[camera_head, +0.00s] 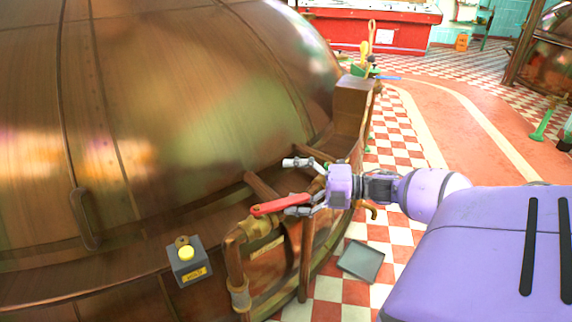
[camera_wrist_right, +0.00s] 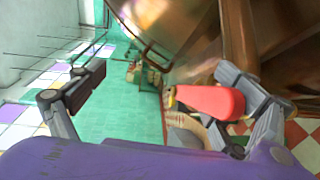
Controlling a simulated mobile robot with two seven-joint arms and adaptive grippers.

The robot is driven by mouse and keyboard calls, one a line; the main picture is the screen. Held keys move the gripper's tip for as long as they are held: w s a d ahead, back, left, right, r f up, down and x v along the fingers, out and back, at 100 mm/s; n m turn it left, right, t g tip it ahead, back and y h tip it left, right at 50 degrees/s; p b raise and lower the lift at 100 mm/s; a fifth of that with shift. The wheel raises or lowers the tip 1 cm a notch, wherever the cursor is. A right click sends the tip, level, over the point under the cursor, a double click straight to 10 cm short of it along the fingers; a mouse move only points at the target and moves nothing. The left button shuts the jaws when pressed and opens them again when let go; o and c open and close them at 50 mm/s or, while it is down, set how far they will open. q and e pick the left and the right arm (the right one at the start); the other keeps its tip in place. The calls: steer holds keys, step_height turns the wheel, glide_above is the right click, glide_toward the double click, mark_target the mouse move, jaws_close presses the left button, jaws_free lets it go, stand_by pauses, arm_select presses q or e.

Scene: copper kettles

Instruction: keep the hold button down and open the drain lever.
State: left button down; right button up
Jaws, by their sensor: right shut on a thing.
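The hold button (camera_head: 186,252) is a yellow knob on a grey box with a yellow label, at the lower left of the head view. Nothing touches it. The drain lever (camera_head: 280,205) has a red handle above a brass pipe at the kettle's front. In the right wrist view the red handle (camera_wrist_right: 212,101) lies against the right-hand finger, while the other finger stands well apart on the left. My left gripper is not in view.
The large copper kettle (camera_head: 170,110) fills the left of the head view. The brass drain pipe (camera_head: 234,262) bends down below the lever. A grey floor plate (camera_head: 361,261) lies on the red and white tiles. A red counter (camera_head: 375,33) stands far behind.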

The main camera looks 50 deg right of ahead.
steer(key=shift+s+d+r+p, duration=0.7)
steer(key=shift+s+r+p, duration=0.1)
steer(key=shift+s+r, duration=0.2)
steer(key=shift+c, duration=1)
steer(key=shift+p+v, duration=0.45)
steer(key=shift+v, duration=0.6)
steer(key=s, duration=0.3)
steer(key=shift+d+p, duration=0.15)
steer(key=shift+p, duration=0.2)
steer(key=c, duration=0.9)
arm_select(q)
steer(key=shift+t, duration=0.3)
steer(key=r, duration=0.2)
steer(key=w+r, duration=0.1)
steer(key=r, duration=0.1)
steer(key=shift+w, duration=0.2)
arm_select(e)
steer(key=shift+s+d+f, duration=0.15)
steer(key=shift+s+f, duration=0.2)
steer(key=shift+s, duration=0.1)
arm_select(q)
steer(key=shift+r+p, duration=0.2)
steer(key=shift+p, duration=0.15)
